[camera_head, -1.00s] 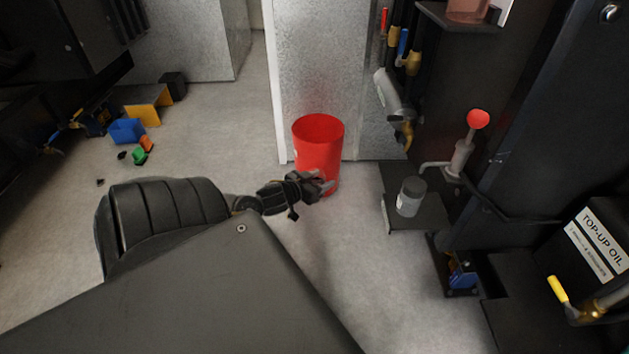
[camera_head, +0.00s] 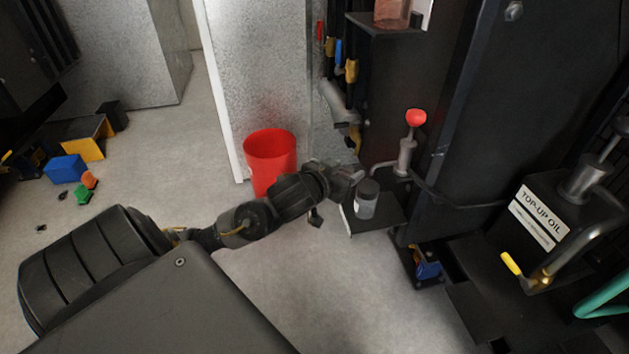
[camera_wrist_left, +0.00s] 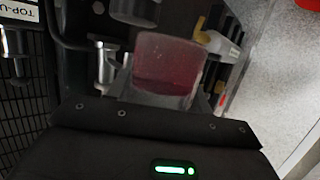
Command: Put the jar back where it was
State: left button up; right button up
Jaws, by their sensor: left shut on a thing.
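A second, pinkish jar (camera_head: 393,12) stands on a high dark shelf. A pink, translucent container (camera_wrist_left: 168,68) shows large in the left wrist view, just beyond my gripper's dark housing. My right gripper is not in view.
A red bucket (camera_head: 270,160) stands on the floor behind my left arm. A red-knobbed pump (camera_head: 407,152) rises behind the platform. Floor in front is clear.

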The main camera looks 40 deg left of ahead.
pick_arm(q)
jog(key=w+d+r+m+h, duration=0.1)
jog(key=w+d+r, duration=0.2)
jog(key=d+r, duration=0.8)
jog(key=shift+w+d+r, duration=0.3)
jog(key=shift+w+d, duration=0.05)
jog(key=shift+d, duration=0.65)
jog(key=shift+s+a+f, duration=0.1)
jog(key=shift+a+f, duration=0.3)
jog(key=shift+f, duration=0.15)
